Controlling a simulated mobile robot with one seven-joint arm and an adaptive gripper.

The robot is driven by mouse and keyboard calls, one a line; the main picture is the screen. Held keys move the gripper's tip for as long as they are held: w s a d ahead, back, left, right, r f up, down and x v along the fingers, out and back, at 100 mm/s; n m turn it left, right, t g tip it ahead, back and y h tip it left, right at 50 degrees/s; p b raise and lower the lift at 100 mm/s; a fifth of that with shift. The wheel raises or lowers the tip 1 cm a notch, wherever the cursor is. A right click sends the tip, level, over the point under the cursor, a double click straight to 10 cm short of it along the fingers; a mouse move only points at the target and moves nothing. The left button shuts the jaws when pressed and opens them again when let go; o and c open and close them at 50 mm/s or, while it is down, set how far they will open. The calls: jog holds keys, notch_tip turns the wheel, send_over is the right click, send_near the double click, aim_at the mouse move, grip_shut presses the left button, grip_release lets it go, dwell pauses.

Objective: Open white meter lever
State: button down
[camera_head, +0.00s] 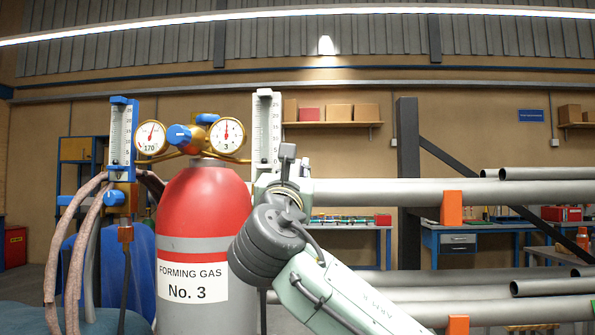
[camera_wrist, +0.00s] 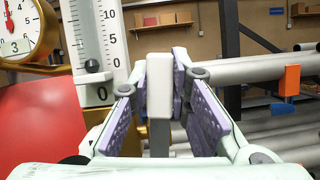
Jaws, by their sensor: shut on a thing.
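The white meter (camera_head: 266,130) is an upright scaled tube to the right of the gas bottle in the head view. It also shows in the wrist view (camera_wrist: 98,40), left of my gripper, with a black ball near the zero mark. The white lever (camera_wrist: 159,72) is a pale upright block in the middle of the wrist view. My gripper (camera_wrist: 161,95) has its two purple-padded fingers on either side of the lever and is shut on it. In the head view my wrist and arm hide the lever and most of the fingers.
A red and grey gas bottle (camera_head: 196,235) labelled No. 3 stands left of my arm, with two round gauges (camera_head: 228,134) on top. A blue meter (camera_head: 121,137) with hoses is further left. Long grey pipes (camera_head: 390,192) on a rack lie behind my arm.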

jog(key=shift+f, duration=0.1)
dwell(0.3)
jog(key=c, duration=1.5)
grip_release()
jog(key=v, duration=0.8)
